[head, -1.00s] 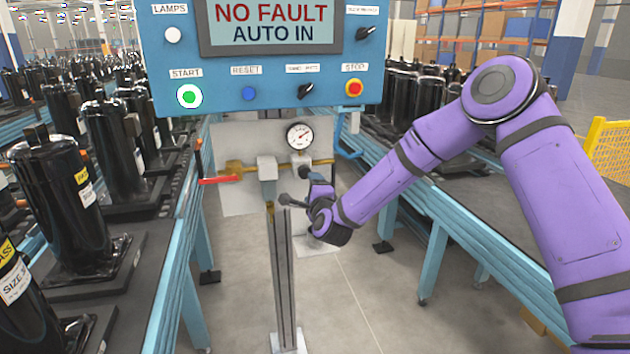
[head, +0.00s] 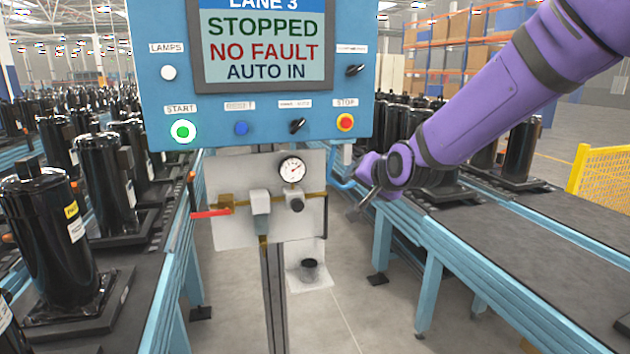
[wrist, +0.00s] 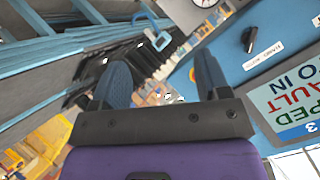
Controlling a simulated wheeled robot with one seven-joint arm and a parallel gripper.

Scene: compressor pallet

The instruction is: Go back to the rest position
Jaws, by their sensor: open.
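My gripper (head: 362,203) is at the end of my purple arm, right of the gauge plate and below the right edge of the blue control panel (head: 250,128). In the wrist view my gripper (wrist: 163,80) shows two dark fingers standing apart with nothing between them. The panel's screen (head: 262,45) reads "LANE 3 STOPPED NO FAULT AUTO IN". The green START button (head: 183,131) is at the panel's lower left, and the red STOP button (head: 345,122) is at its lower right.
A pressure gauge (head: 291,169) and a red-handled valve (head: 211,213) are under the panel. Conveyors (head: 160,290) with black compressors (head: 52,240) run on the left, with another conveyor (head: 540,235) on the right. A yellow mesh fence (head: 603,178) is at far right.

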